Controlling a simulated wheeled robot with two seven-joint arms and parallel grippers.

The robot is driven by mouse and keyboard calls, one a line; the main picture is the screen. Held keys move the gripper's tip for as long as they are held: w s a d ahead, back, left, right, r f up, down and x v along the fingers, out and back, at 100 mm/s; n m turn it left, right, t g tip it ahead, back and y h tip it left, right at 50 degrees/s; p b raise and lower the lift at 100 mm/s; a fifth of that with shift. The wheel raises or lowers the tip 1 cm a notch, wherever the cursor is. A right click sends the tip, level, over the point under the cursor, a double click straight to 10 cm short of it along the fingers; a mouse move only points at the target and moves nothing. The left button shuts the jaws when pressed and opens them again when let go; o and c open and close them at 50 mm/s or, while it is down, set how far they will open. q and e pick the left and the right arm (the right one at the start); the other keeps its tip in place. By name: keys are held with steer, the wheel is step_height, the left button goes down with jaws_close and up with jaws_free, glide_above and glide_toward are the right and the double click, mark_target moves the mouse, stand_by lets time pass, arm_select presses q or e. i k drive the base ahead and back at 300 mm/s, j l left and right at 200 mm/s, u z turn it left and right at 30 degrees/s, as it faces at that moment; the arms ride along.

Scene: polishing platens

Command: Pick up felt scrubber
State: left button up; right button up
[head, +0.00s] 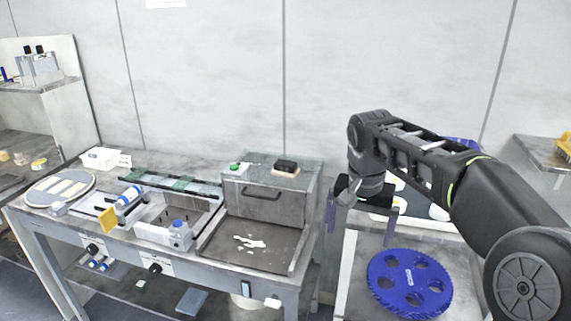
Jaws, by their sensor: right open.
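A small dark block with a pale underside (286,167), which looks like the felt scrubber, lies on top of the grey box (262,200) at the right end of the workbench. My left gripper is not in view.
A blue holed disc (409,283) lies on the right-hand table, right of my gripper. A green-topped item (237,168) sits beside the block. Bottles, a yellow piece (108,219) and a round plate (60,188) crowd the bench's left part. A wall stands behind.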

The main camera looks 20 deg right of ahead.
mark_target(283, 168)
steer(key=i, duration=1.45)
